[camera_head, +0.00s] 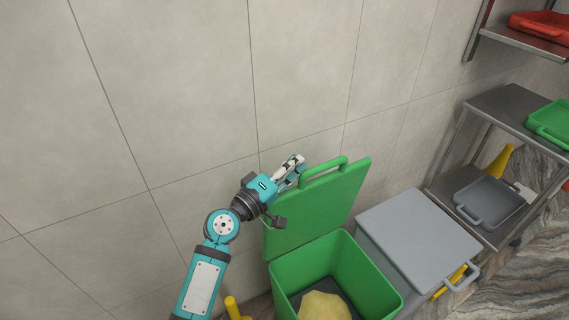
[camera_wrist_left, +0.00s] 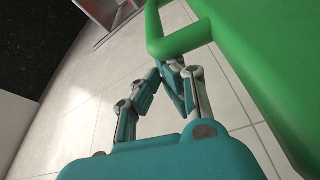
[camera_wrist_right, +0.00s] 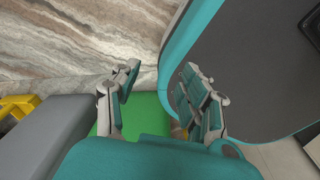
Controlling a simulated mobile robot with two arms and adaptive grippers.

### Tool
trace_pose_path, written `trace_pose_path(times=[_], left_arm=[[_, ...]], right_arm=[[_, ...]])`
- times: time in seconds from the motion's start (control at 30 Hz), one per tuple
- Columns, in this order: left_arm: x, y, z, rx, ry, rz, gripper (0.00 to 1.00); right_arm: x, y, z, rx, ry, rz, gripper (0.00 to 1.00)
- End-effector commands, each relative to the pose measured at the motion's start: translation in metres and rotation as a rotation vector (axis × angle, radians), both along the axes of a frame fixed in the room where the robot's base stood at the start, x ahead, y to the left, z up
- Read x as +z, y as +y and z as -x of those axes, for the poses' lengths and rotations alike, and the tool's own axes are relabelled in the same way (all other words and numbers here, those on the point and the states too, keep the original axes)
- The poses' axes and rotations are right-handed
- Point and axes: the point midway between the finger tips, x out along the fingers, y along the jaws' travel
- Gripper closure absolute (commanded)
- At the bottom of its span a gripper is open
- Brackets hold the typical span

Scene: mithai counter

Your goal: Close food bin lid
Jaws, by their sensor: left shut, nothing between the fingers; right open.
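A green food bin (camera_head: 385,284) stands open at the bottom of the head view, with a pale yellow lump inside. Its green lid (camera_head: 318,209) stands raised and tilted back near the wall, its loop handle at the top. My left gripper (camera_head: 297,161) is shut and empty beside the lid's upper left, close to the handle. The left wrist view shows the lid (camera_wrist_left: 270,60) at the right and my left fingertips (camera_wrist_left: 172,66) just below its handle; contact cannot be told. My right gripper (camera_wrist_right: 165,75) is open and empty; part of a green surface shows beneath it.
A grey bin with a shut grey lid (camera_head: 418,236) stands right of the green bin. A metal shelf (camera_head: 510,105) at the right holds green, grey and red trays. The tiled wall (camera_head: 180,90) is close behind the lid.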

Motion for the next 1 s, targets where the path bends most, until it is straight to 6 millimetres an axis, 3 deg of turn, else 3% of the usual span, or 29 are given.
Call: trace_pose_path(times=[0.03, 0.2, 0.5, 0.7, 1.0], left_arm=[[-0.01, -0.009, 0.015, -0.002, -0.034, -0.023, 1.0], [-0.019, -0.04, 0.062, -0.003, -0.154, -0.103, 1.0], [-0.044, -0.084, 0.127, -0.001, -0.226, -0.151, 1.0], [-0.059, -0.101, 0.152, 0.0, -0.227, -0.152, 1.0], [-0.068, -0.11, 0.165, 0.001, -0.228, -0.153, 1.0]], right_arm=[[-0.014, -0.002, 0.004, 0.001, 0.006, 0.004, 0.55], [-0.035, -0.008, 0.009, 0.002, 0.014, 0.01, 0.55], [-0.051, -0.002, -0.013, 0.002, -0.019, 0.002, 0.55], [-0.056, 0.002, -0.009, 0.0, -0.013, -0.003, 0.55], [-0.059, 0.003, -0.001, 0.0, 0.0, -0.003, 0.55]])
